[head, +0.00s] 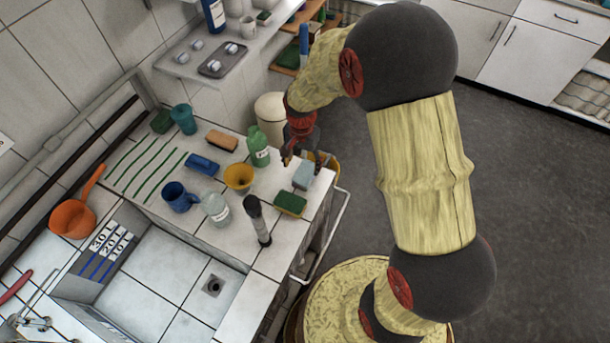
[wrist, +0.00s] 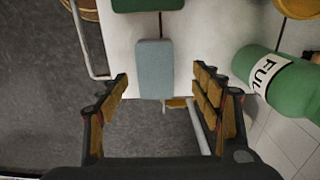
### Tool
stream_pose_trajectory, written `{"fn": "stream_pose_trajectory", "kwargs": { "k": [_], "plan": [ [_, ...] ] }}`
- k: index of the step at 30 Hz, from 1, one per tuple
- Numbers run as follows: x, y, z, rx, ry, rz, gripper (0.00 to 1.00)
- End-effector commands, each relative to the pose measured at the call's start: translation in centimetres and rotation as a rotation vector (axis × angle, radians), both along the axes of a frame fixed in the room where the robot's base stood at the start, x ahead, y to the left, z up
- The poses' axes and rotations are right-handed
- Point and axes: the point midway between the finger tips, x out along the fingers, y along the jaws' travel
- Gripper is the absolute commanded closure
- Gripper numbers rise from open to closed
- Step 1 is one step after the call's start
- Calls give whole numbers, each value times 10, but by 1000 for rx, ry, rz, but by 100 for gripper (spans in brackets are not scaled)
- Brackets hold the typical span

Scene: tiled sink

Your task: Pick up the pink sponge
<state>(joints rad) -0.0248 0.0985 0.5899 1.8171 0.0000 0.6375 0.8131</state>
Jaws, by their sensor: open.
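I see no clearly pink sponge in either view. A pale blue-grey block like a sponge (head: 303,176) lies at the counter's right edge; it also shows in the wrist view (wrist: 154,69). My gripper (head: 302,150) is just above and behind that block in the head view. In the wrist view my gripper (wrist: 163,92) is open, its fingers spread left and right of the block's near end, with nothing held. How high the fingertips are above the counter is hard to tell. A dark green sponge (head: 290,204) lies in front of the block.
A green bottle (head: 258,147) lies close to the right finger in the wrist view (wrist: 278,82). A white rail (head: 325,235) runs along the counter's edge.

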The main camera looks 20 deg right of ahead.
Motion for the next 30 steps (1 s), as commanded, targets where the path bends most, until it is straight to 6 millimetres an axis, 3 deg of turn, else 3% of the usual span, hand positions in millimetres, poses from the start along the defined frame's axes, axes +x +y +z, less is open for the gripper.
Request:
{"fn": "stream_pose_trajectory", "kwargs": {
  "k": [15,23,30],
  "plan": [
    [-2,-9,-58,0,0,2,35],
    [-2,-9,-59,0,-1,2,35],
    [-2,-9,-59,0,-1,3,48]
  ]
}}
